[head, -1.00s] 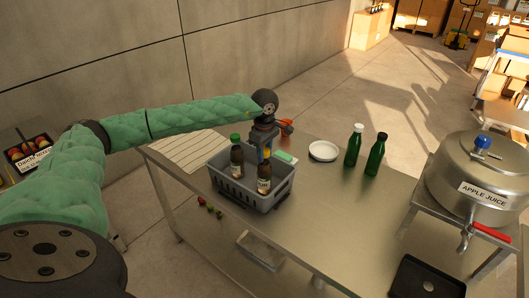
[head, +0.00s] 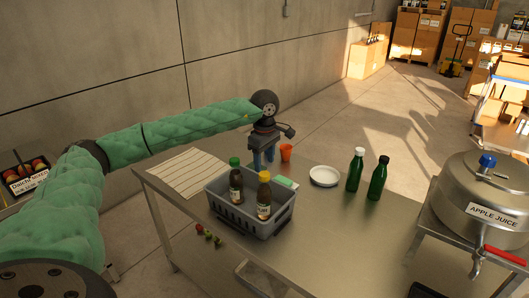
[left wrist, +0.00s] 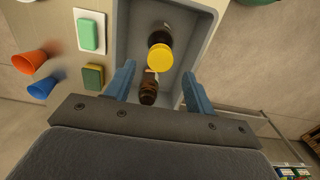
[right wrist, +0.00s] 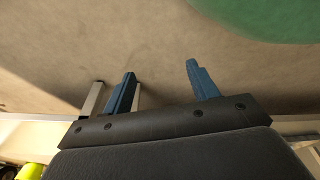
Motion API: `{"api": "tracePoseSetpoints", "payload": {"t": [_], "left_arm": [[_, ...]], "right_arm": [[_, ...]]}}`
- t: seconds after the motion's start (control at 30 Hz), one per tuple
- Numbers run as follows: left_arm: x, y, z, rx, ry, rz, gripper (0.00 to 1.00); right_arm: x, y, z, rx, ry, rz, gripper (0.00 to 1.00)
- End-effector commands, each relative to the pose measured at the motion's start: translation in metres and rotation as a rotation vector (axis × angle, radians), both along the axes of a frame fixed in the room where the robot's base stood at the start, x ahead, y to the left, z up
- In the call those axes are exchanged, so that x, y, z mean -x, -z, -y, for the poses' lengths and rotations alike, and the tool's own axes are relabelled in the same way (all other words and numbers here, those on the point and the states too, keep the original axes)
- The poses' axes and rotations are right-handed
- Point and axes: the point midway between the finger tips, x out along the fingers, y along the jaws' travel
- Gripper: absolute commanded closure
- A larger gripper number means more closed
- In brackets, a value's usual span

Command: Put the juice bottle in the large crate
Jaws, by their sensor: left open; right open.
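The grey crate (head: 246,222) stands on the metal table and also shows in the left wrist view (left wrist: 205,45). Two brown bottles stand inside it: one with a green cap (head: 236,187) at left, one with a yellow cap (head: 263,199) at right. The yellow cap (left wrist: 160,57) shows just beyond my left fingertips in the left wrist view, with brown glass (left wrist: 148,93) nearer. My left gripper (head: 263,165) is open, fingers down, behind the yellow-capped bottle near the crate's far side. My right gripper (right wrist: 160,80) is open and empty, away from the table items.
Two green bottles (head: 356,172) and a white plate (head: 324,176) stand right of the crate. An orange cup (head: 286,152) is behind it. A steel apple juice tank (head: 485,200) stands at right. A striped cloth (head: 190,172) lies at left. The table between plate and front edge is clear.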

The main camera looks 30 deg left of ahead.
Motion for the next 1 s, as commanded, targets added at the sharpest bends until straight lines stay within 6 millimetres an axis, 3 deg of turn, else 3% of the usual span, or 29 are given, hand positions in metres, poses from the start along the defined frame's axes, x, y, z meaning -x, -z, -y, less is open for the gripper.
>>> {"api": "tracePoseSetpoints", "payload": {"t": [0.43, 1.0], "left_arm": [[0.0, -0.048, 0.0, -0.001, -0.001, 0.001, 0.46], [0.0, -0.055, 0.0, -0.001, 0.0, 0.0, 0.46]], "right_arm": [[-0.025, -0.037, -0.02, -0.014, 0.012, -0.027, 0.41], [-0.026, -0.043, -0.022, -0.014, 0.014, -0.033, 0.41]]}}
